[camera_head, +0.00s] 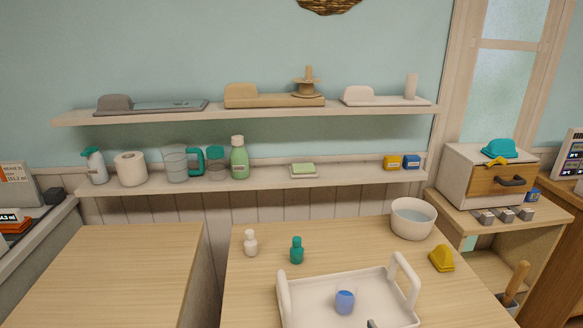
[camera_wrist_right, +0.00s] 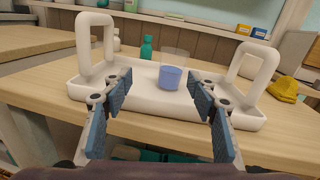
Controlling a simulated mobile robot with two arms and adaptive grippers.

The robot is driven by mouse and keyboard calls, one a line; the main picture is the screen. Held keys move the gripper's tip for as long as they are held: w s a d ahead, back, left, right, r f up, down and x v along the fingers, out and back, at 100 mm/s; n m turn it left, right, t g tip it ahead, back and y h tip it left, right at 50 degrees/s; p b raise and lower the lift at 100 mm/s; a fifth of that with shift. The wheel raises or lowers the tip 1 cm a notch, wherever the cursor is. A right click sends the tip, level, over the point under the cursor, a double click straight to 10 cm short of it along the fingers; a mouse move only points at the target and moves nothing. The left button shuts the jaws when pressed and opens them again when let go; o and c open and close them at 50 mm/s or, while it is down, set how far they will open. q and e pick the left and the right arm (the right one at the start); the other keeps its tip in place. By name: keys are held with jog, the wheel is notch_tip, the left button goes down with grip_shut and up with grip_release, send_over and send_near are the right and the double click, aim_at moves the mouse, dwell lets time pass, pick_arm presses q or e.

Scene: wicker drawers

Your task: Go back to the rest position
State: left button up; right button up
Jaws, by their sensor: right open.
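My right gripper (camera_wrist_right: 160,92) is open in the right wrist view, its blue-padded fingers apart with nothing between the pads. It is at the near side of a white tray (camera_wrist_right: 140,108) with two raised handles. The tray also shows on the table in the head view (camera_head: 312,284). A clear cup with blue liquid (camera_wrist_right: 171,78) stands in the tray, beyond the fingertips; in the head view it shows as a blue shape (camera_head: 345,302). My left gripper is in neither view.
A white bottle (camera_head: 250,243), a green bottle (camera_head: 297,251), a white bowl (camera_head: 413,219) and a yellow object (camera_head: 441,259) stand on the wooden table around the tray. Shelves with several items run along the wall. A small drawer unit (camera_head: 457,178) stands at right.

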jog(key=s+a+n+g+y, duration=0.35)
jog(key=a+n+y, duration=0.25)
jog(key=a+n, duration=0.5)
jog(key=s+f+n+g, duration=0.4)
jog(key=s+n+g, duration=0.15)
jog(key=n, duration=0.75)
jog(key=s+d+f+n+g+h, duration=0.3)
jog(key=s+d+f+n+h, duration=0.15)
jog(key=s+d, duration=0.2)
jog(key=s+d+f+n+g+h, duration=0.2)
jog(key=s+d+f+n+h, duration=0.15)
jog(key=s+d+n, duration=0.35)
notch_tip(320, 180, down, 26)
jog(key=d+g+h, duration=0.1)
jog(key=g, duration=0.1)
jog(key=s+d+f, duration=0.3)
jog(key=s+f, duration=1.3)
jog(key=s, duration=0.1)
jog(key=shift+s+d+g, duration=0.2)
jog(key=shift+g, duration=0.2)
